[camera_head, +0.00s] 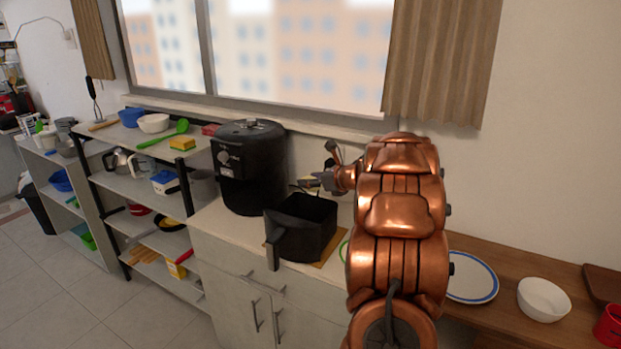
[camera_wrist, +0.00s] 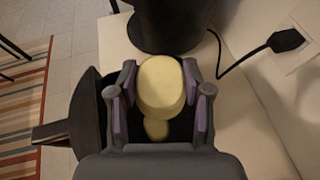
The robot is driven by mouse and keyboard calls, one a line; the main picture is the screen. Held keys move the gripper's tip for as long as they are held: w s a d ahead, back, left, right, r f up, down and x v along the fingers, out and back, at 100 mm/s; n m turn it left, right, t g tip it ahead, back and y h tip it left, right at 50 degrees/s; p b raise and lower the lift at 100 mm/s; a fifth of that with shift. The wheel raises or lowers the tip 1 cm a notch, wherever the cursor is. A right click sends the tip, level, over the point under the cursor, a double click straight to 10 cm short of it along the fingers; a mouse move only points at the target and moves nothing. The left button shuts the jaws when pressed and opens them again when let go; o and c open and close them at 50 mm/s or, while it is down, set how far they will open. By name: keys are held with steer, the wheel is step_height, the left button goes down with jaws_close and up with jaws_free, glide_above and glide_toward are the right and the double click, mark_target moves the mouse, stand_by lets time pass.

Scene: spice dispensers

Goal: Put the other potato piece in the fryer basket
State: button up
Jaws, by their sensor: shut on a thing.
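My gripper (camera_wrist: 160,82) is shut on a pale yellow potato piece (camera_wrist: 160,86), with one finger on each side of it. In the head view my gripper (camera_head: 322,181) is above the back part of the black fryer basket (camera_head: 288,237), and its fingers are small and partly hidden by my arm. The basket also shows under my gripper in the wrist view (camera_wrist: 88,108), with its handle to the left. Another yellow piece (camera_wrist: 155,129) shows lower down between the fingers and seems to lie in the basket. The basket's inside is mostly hidden.
The black fryer body (camera_head: 250,165) stands on the counter behind the basket. A black cord with a plug (camera_wrist: 285,41) lies to the right in the wrist view. A plate (camera_head: 470,277) and a white bowl (camera_head: 543,299) stand on the wooden table at right. Shelves with kitchenware are at left.

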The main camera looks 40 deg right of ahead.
steer(key=shift+f, duration=2.6)
steer(key=o, duration=1.2)
steer(key=shift+o, duration=0.2)
steer(key=v, duration=1.2)
steer(key=shift+a, duration=0.15)
